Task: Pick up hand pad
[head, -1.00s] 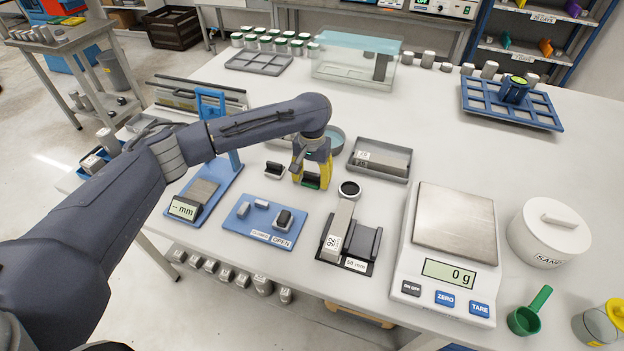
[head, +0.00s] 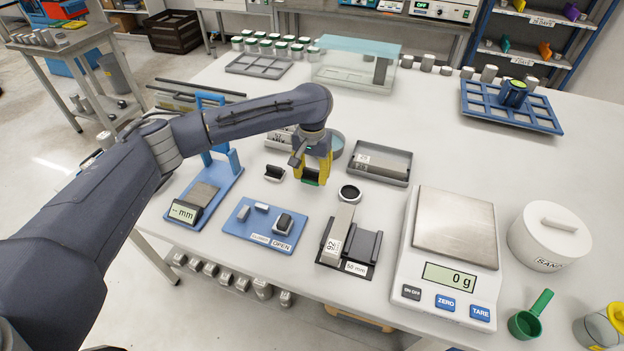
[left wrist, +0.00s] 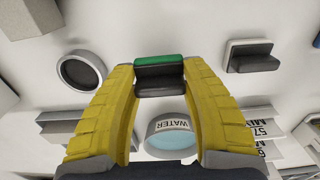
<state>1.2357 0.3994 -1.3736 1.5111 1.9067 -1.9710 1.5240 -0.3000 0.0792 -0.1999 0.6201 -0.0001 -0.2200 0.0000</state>
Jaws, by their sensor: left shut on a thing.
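The hand pad, dark with a green edge, is between the yellow fingers of my left gripper (head: 313,176) in the head view. In the left wrist view the pad (left wrist: 160,76) sits between the fingertips (left wrist: 160,80), which are shut on it. It looks held above the white bench, though the gap is hard to judge. A similar dark pad without green (head: 275,172) stands on the bench just left of the gripper; it also shows in the left wrist view (left wrist: 250,56). My right gripper is not in view.
A blue board (head: 238,228), a black holder (head: 365,252) and a scale (head: 407,265) stand nearer the front.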

